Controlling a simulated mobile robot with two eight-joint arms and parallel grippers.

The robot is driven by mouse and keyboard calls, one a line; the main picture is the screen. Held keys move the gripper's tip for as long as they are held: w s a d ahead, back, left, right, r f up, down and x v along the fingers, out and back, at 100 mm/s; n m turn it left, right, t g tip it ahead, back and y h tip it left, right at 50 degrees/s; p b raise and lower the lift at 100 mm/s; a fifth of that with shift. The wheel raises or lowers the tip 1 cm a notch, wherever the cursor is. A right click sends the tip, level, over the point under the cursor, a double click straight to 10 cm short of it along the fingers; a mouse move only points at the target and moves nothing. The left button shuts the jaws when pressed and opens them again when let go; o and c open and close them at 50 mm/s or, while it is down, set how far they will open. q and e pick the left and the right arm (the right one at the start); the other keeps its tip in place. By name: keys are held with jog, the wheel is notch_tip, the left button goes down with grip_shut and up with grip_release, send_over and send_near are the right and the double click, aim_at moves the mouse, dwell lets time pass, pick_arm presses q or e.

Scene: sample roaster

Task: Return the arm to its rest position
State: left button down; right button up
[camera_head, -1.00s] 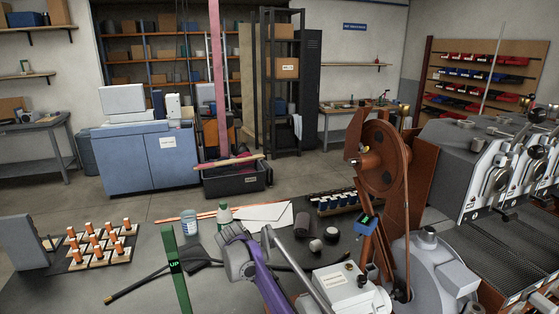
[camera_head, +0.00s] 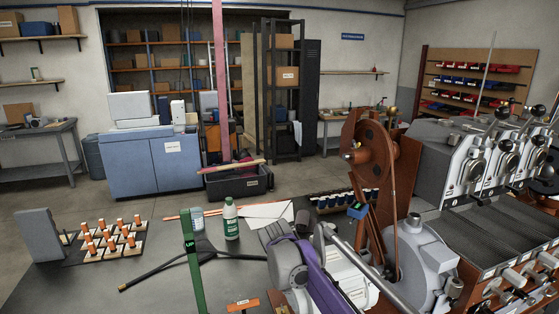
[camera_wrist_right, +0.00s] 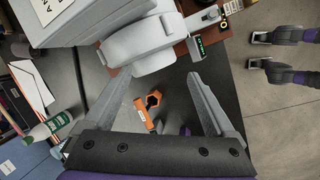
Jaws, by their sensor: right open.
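My right arm with its purple and grey parts (camera_head: 312,266) reaches in at the bottom middle of the head view, in front of the white roaster body. In the right wrist view my right gripper (camera_wrist_right: 155,78) is open, with its two grey fingers spread wide apart. Nothing is between its pads. An orange tool (camera_wrist_right: 148,108) shows beyond the gap between the fingers and looks to lie on the dark tabletop. In the head view the arm hides part of the table and machine. My left gripper is not in view.
A green post marked UP (camera_head: 192,265) stands left of the arm. A white and green bottle (camera_head: 231,219) stands behind, near white paper (camera_head: 267,213). A brown wheel frame (camera_head: 372,150) and grey machine (camera_head: 475,165) crowd the right. The tabletop at lower left (camera_head: 85,290) is clear.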

jog(key=s+d+m+t+y, duration=0.1)
jog(key=s+d+m, duration=0.4)
jog(key=s, duration=0.5)
jog(key=s+d+m+t+y, duration=0.1)
jog(key=s+d+m, duration=0.35)
jog(key=s, duration=0.45)
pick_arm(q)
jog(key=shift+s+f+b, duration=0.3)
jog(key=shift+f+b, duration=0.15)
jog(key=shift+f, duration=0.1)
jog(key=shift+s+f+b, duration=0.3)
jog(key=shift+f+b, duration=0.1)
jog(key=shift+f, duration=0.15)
pick_arm(e)
jog(key=s+d+f+m, duration=0.2)
jog(key=s+f+m, duration=0.1)
jog(key=s, duration=0.4)
jog(key=s+d+f+m+t, duration=0.1)
jog(key=s+f+m, duration=0.2)
jog(key=s+f, duration=0.3)
jog(key=shift+s+d+y, duration=0.3)
jog(key=shift+s+d, duration=0.05)
jog(key=shift+s, duration=0.5)
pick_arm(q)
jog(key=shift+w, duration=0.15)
pick_arm(e)
jog(key=shift+w+f, duration=0.1)
jog(key=shift+f, duration=0.05)
